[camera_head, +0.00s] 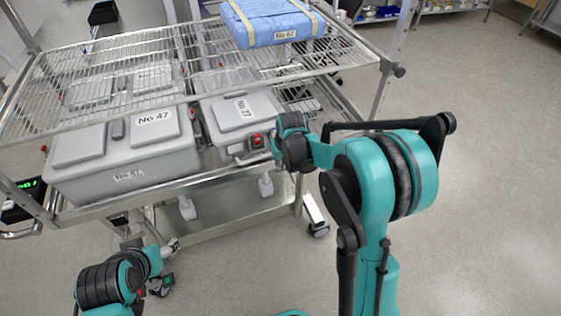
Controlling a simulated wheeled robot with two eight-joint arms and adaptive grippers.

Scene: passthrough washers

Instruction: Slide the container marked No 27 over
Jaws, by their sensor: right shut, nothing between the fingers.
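The grey container whose label looks like No 27 (262,105) sits on the cart's middle shelf, right of the larger container. Its label faces up, partly seen beneath the wire top shelf. A red latch shows at its front right. My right gripper (268,146) is at this front right corner, shut with nothing held; its fingertips are small and partly hidden, and I cannot tell whether they touch the container. My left gripper (166,264) is low in front of the cart, away from the containers; its fingers are too small to read.
A larger grey container marked No 47 (80,183) stands to the left on the same shelf. A blue wrapped pack marked No 62 (270,28) lies on the wire top shelf (345,54), which overhangs the containers. A cart post stands at the right. The floor (490,190) at right is clear.

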